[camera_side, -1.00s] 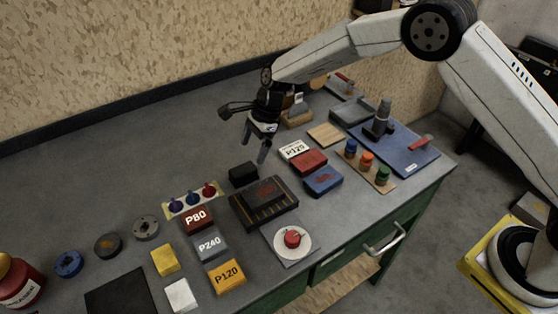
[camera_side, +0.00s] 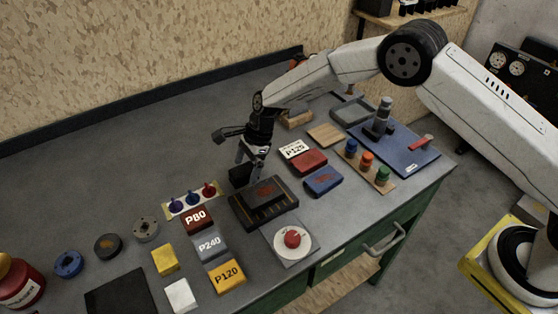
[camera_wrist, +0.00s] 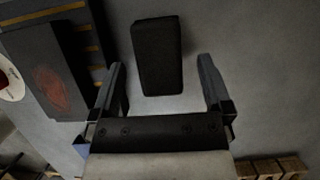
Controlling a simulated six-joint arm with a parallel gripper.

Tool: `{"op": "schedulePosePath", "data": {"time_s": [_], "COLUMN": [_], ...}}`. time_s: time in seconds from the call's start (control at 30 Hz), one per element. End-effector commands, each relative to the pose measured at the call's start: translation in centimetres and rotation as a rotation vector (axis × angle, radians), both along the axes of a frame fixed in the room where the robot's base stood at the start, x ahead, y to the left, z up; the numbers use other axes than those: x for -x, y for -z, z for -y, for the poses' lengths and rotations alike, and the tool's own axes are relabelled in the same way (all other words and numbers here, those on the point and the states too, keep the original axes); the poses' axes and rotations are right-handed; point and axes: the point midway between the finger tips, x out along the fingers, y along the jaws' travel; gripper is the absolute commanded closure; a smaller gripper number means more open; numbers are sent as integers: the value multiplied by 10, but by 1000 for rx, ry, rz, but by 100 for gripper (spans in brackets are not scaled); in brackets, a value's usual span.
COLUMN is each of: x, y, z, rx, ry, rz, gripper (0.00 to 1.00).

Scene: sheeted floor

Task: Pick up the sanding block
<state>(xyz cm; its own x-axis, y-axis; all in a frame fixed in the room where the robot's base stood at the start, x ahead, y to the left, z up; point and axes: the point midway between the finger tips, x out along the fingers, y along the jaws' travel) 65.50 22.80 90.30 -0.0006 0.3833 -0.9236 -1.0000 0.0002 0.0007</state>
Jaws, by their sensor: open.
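A plain black block (camera_side: 238,175), which I take as the sanding block, stands on the grey bench behind a dark striped board. My gripper (camera_side: 250,165) is just above it and partly hides it in the side view. In the wrist view the black block (camera_wrist: 158,50) lies between the lines of my two open fingers, mostly ahead of their tips. Gaps show on both sides, and nothing is held. The exact height of my fingertips over the block is hard to tell.
The striped board (camera_side: 235,212) with a dark, red-marked pad (camera_side: 265,190) sits close in front. Blocks labelled P80 (camera_side: 197,219), P240 (camera_side: 209,244) and P120 (camera_side: 227,276) stand nearer. Red (camera_side: 310,162) and blue (camera_side: 323,181) blocks lie right. The bench behind is clear.

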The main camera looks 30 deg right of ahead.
Motion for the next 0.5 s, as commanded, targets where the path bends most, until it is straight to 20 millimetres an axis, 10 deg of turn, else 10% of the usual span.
{"op": "schedulePosePath", "data": {"time_s": [0.5], "x": [0], "y": [13], "z": [-6], "rx": [-1], "ry": [-1], "rz": [3], "gripper": [0]}}
